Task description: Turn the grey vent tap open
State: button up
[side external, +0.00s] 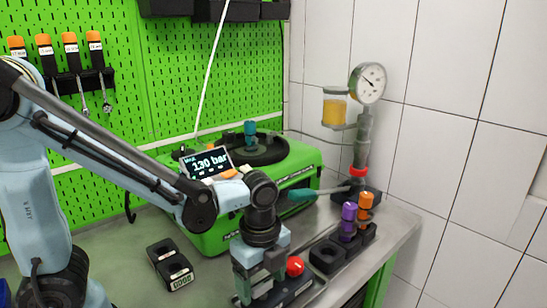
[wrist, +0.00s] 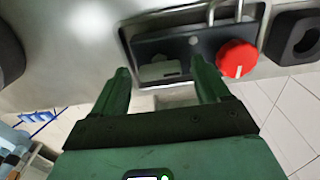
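In the wrist view my gripper (wrist: 158,68) has its two green fingers apart, with no object clamped between them. A light grey piece (wrist: 163,71), which looks like the vent tap, sits on a dark panel (wrist: 152,47) and shows in the gap between the fingertips. I cannot tell whether a finger touches it. A red knob (wrist: 236,58) is on the same panel, right of the fingers. In the side external view my gripper (side external: 258,280) points down over the panel, left of the red knob (side external: 295,266), and hides the grey piece.
Black holders (side external: 327,256) stand right of the panel, with purple (side external: 348,212) and orange (side external: 366,201) capped parts behind. The green pump (side external: 225,215) with its display (side external: 207,163) reading 130 bar is behind my arm. A gauge (side external: 369,83) stands at the back right.

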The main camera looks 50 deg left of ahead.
jog(key=c, duration=1)
jog(key=shift+o, duration=0.2)
jog(key=shift+n, duration=0.3)
jog(key=n, duration=1.3)
jog(key=shift+n, duration=2.1)
jog(key=o, duration=1)
